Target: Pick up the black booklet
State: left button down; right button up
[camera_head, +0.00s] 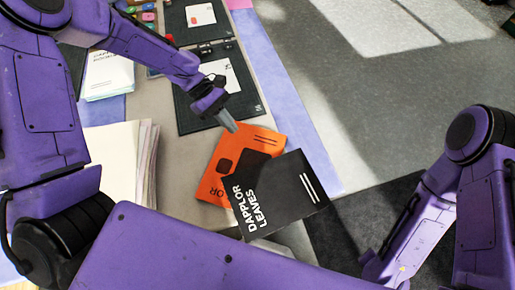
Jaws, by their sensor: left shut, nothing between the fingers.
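The black booklet (284,196) has white lettering reading "DAPPLOR LEAVES" and white stripes at one end. It lies at the table's near right, overlapping an orange booklet (217,171), and its right end reaches past the table's edge as seen from here. My left gripper (232,127) is shut and empty, its tips just at the top left edge of the orange booklet, apart from the black one. Whether the tips touch the orange booklet I cannot tell. My right arm shows at the right, but its gripper is not in view.
Colored pieces (148,17) sit at the top left. Open floor (370,100) lies to the right.

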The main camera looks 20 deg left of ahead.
aim_at(270, 165)
pick_arm(q)
jog(key=x, duration=0.7)
jog(key=shift+s+d+f, duration=0.2)
jog(key=shift+d, duration=0.05)
jog(key=d, duration=0.1)
jog(key=s+d+p, duration=0.1)
jog(key=d, duration=0.1)
jog(key=shift+d+f+p, duration=0.1)
jog(key=shift+d+p, duration=0.05)
jog(key=shift+p, duration=0.15)
jog(key=shift+s+d, duration=0.15)
jog(key=shift+d, duration=0.2)
jog(key=shift+s+d+p, duration=0.2)
jog(key=shift+d+p, duration=0.05)
jog(key=shift+d, duration=0.3)
jog(key=shift+s+d+p, duration=0.2)
jog(key=shift+d, duration=0.5)
